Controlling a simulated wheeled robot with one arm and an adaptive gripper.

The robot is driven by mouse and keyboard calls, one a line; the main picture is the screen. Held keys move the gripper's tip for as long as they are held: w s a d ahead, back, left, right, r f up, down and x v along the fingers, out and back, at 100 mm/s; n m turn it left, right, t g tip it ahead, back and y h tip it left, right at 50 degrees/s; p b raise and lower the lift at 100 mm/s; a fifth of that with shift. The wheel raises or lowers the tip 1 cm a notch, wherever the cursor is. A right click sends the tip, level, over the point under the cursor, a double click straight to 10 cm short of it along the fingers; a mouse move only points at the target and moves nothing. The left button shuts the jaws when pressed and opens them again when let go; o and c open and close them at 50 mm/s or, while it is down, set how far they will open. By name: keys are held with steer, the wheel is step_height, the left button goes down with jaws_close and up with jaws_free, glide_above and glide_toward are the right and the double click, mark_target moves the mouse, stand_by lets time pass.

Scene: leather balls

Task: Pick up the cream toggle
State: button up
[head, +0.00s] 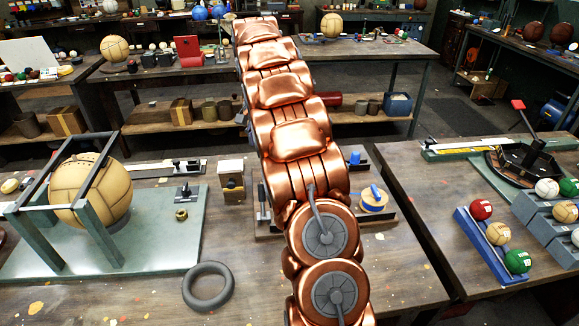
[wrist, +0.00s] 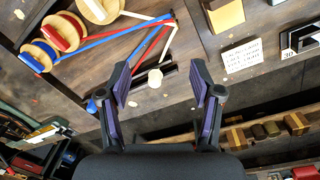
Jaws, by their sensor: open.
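In the wrist view my gripper (wrist: 160,66) is open, with dark fingers and purple pads spread wide and nothing held between them. A small cream piece with a rounded, many-sided end (wrist: 155,78) shows between the fingertips, over the dark wooden bench top; it looks like the cream toggle. In the head view my copper arm covers the middle, and I cannot make out the gripper or the toggle there.
In the wrist view, spools with red and blue bands (wrist: 65,32) lie at upper left and a printed white card (wrist: 242,54) at right. In the head view a caged ball (head: 92,190) stands left, a grey ring (head: 208,286) in front, and a ball rack (head: 490,245) right.

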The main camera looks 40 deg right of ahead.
steer(key=w+d+f+m, duration=0.1)
steer(key=d+f, duration=0.1)
steer(key=d, duration=0.2)
steer(key=d+f+m, duration=0.1)
steer(key=d+f, duration=0.2)
steer(key=d, duration=0.1)
steer(key=w+d+f+m+b, duration=0.1)
steer(key=d+f, duration=0.2)
steer(key=d, duration=0.1)
steer(key=shift+w+d+t, duration=0.3)
steer(key=shift+t, duration=0.1)
steer(key=shift+f+p, duration=0.3)
steer(key=shift+f, duration=0.85)
steer(key=f+p, duration=0.1)
steer(key=f, duration=0.1)
steer(key=f+p, duration=0.1)
steer(key=f, duration=0.1)
steer(key=shift+d+f+p, duration=0.1)
steer(key=shift+d+p, duration=0.2)
steer(key=shift+w+f, duration=0.1)
steer(key=shift+f, duration=0.5)
steer(key=shift+c, duration=0.2)
steer(key=c, duration=1.1)
steer(key=shift+r, duration=0.1)
